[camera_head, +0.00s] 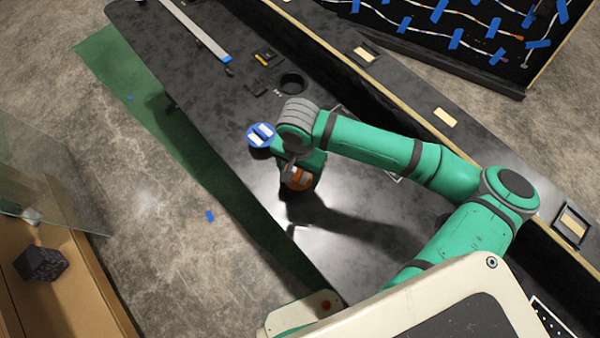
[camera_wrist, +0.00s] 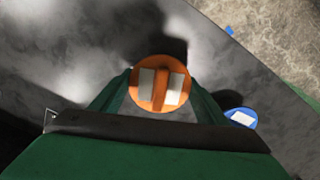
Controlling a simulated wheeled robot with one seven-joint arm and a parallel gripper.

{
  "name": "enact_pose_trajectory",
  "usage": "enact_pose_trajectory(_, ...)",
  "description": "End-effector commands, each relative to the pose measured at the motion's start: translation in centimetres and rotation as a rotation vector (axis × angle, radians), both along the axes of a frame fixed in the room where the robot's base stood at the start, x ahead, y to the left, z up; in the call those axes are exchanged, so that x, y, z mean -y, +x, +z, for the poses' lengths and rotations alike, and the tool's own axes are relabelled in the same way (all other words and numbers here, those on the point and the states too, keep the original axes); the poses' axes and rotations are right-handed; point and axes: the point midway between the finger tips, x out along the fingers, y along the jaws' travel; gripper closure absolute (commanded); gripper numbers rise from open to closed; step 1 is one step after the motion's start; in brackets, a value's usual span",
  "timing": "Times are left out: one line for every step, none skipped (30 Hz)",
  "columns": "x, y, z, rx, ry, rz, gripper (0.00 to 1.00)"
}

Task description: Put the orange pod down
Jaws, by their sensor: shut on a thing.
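The orange pod (camera_wrist: 160,83) is round, with two pale pads on its top and a raised bar between them. In the wrist view it sits between the two fingers of my gripper (camera_wrist: 158,90), which is shut on it. In the head view the orange pod (camera_head: 298,177) shows under my wrist, partly hidden by the gripper (camera_head: 297,182). It is over the dark tabletop (camera_head: 345,235); I cannot tell whether it touches the surface. A dark shadow lies beside it.
A blue pod (camera_head: 261,135) with pale pads stands left of my wrist, close to the gripper; it also shows in the wrist view (camera_wrist: 241,117). A round black socket (camera_head: 292,82) and small dark parts (camera_head: 266,58) lie farther back. The tabletop in front is clear.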

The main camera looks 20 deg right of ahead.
Motion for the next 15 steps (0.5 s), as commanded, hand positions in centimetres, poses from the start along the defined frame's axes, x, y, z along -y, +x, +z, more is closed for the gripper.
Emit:
enact_pose_trajectory(-0.2, 0.0, -0.8, -0.002, 0.001, 0.005, 0.55)
enact_pose_trajectory(-0.3, 0.0, -1.3, -0.002, 0.001, 0.007, 0.55)
enact_pose_trajectory(-0.3, 0.0, -1.7, -0.001, 0.002, 0.007, 0.55)
enact_pose_trajectory(-0.3, 0.0, -2.0, -0.001, 0.002, 0.007, 0.55)
enact_pose_trajectory(-0.3, 0.0, -2.2, -0.001, 0.001, 0.007, 0.55)
enact_pose_trajectory(-0.3, 0.0, -2.3, -0.001, 0.001, 0.007, 0.55)
enact_pose_trajectory(-0.3, 0.0, -2.3, 0.0, 0.0, 0.008, 0.55)
enact_pose_trajectory(-0.3, 0.1, -2.2, 0.0, 0.0, 0.009, 0.55)
enact_pose_trajectory(-0.4, 0.1, -2.2, 0.0, 0.0, 0.01, 0.55)
enact_pose_trajectory(-0.5, 0.1, -2.2, 0.0, 0.0, 0.012, 0.55)
enact_pose_trajectory(-0.5, 0.1, -2.2, 0.0, 0.0, 0.013, 0.55)
enact_pose_trajectory(-0.6, 0.1, -2.2, 0.0, 0.0, 0.014, 0.55)
enact_pose_trajectory(-0.6, 0.1, -2.3, 0.0, 0.001, 0.015, 0.55)
enact_pose_trajectory(-0.7, 0.1, -2.3, 0.0, 0.001, 0.015, 0.55)
enact_pose_trajectory(-0.7, 0.1, -2.4, 0.0, 0.001, 0.016, 0.55)
